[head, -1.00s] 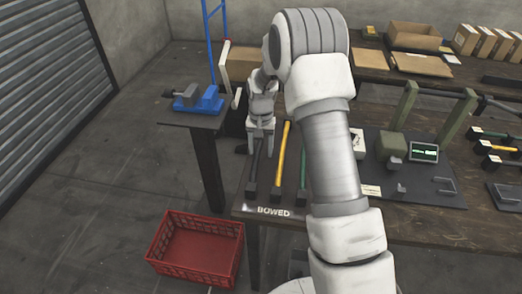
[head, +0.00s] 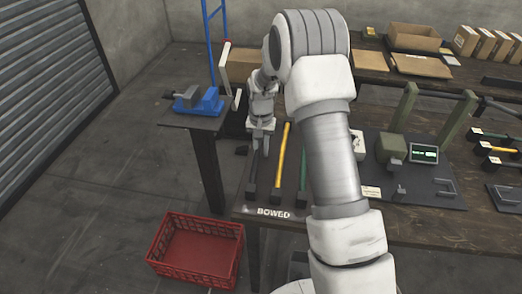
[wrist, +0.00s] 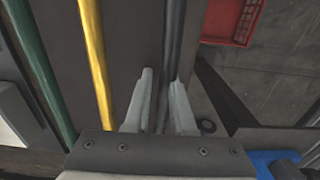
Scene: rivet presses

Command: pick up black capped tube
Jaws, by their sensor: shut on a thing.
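The black capped tube (head: 254,172) lies at the left edge of the bench beside the yellow one, its dark cap toward the near side. In the wrist view the dark tube (wrist: 174,35) runs up between the fingers. My gripper (head: 262,148) is over its far part with the fingers drawn together on it. In the wrist view my gripper (wrist: 162,90) has one finger on each side of the tube. The tube's far end is hidden by the gripper. I cannot tell whether the tube is lifted.
A yellow tube (head: 282,158) and a green tube (head: 303,168) lie to the right on the bench (head: 420,229), above a "BOWED" label (head: 274,212). A red crate (head: 196,250) stands on the floor. A blue vise (head: 198,100) is on a side stand. A green-framed press (head: 400,140) stands right.

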